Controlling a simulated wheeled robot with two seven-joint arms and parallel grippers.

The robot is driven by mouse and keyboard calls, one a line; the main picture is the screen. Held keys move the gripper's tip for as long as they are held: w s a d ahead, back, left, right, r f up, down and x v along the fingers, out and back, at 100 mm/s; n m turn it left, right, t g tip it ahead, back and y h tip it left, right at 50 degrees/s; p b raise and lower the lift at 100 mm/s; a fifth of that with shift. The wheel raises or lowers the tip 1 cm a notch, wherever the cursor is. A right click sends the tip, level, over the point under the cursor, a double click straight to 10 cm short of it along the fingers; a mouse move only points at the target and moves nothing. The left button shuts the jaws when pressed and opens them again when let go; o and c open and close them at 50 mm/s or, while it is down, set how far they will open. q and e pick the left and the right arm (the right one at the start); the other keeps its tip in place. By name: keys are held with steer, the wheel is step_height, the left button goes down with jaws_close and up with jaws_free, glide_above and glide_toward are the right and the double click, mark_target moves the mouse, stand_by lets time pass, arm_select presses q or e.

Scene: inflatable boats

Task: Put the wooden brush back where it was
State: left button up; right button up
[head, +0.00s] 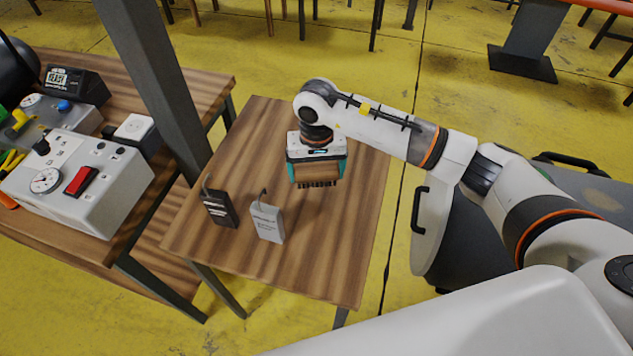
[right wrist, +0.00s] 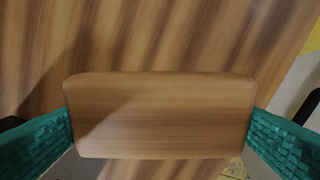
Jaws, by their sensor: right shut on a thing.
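The wooden brush (head: 317,173) has a brown wooden back and dark bristles that point down in the head view. My right gripper (head: 316,168) is shut on it, with a teal finger on each side, above the far half of the small wooden table (head: 330,269). In the right wrist view, the brush's wooden back (right wrist: 160,115) fills the space between the two teal fingers. I cannot tell for sure whether the bristles touch the table top. My left gripper is not in view.
A black tagged item (head: 219,208) and a grey tagged item (head: 267,222) stand on the table's left front part. A larger bench with a grey control box (head: 78,182) is at left, beside a dark post (head: 160,75). The table's right side is clear.

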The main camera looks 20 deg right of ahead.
mark_target(316, 180)
steer(key=shift+w+f, duration=0.1)
steer(key=shift+f, duration=0.65)
step_height(316, 180, down, 3)
steer(key=shift+f+p, duration=0.2)
steer(key=shift+p, duration=0.2)
steer(key=shift+f, duration=0.15)
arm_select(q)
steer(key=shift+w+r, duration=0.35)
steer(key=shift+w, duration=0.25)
arm_select(e)
steer(key=o, duration=0.7)
steer(key=shift+r, duration=0.6)
arm_select(q)
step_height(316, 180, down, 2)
steer(key=b, duration=0.2)
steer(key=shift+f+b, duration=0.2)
steer(key=shift+b, duration=0.2)
arm_select(e)
step_height(316, 180, up, 11)
steer(key=shift+r, duration=0.1)
